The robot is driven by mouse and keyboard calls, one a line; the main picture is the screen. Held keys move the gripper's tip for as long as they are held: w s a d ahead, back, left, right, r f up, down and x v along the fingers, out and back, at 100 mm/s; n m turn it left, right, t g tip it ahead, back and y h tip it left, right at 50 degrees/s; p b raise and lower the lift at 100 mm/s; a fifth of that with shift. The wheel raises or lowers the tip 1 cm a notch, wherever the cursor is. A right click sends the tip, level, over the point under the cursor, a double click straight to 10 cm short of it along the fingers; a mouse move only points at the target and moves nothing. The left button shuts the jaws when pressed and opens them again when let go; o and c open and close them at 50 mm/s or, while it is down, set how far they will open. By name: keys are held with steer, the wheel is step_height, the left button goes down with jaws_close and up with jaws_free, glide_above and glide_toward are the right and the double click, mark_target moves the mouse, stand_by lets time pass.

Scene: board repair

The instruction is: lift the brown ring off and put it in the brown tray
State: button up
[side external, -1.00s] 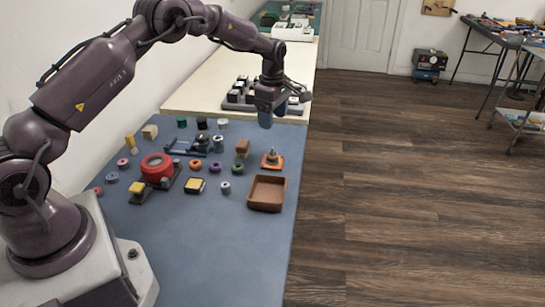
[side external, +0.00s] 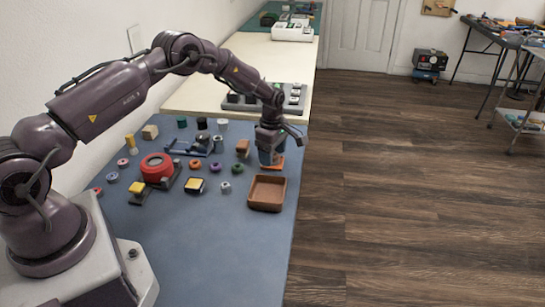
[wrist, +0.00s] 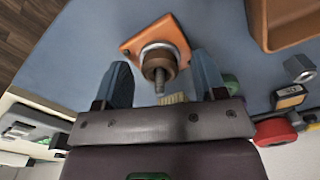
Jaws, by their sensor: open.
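The brown ring (wrist: 158,59) sits around an upright threaded post (wrist: 159,80) on an orange base plate (wrist: 132,44), with a pale washer-like piece beneath it. In the side view the orange base (side external: 278,168) shows only in part, behind my gripper (side external: 267,158). In the wrist view my gripper (wrist: 160,85) is open, its blue fingers apart on either side of the post and ring, not touching the ring as far as I can see. The brown tray (side external: 267,193) is empty and lies just in front of the base; its corner also shows in the wrist view (wrist: 262,38).
A brown block (side external: 243,147) stands left of my gripper. Several small rings and a red round part (side external: 157,168) lie further left. A grey rack (side external: 240,103) stands behind. The blue table's front (side external: 225,240) is clear.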

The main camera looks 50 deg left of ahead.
steer(key=c, duration=1)
step_height(320, 180, up, 10)
steer(key=shift+r, duration=0.1)
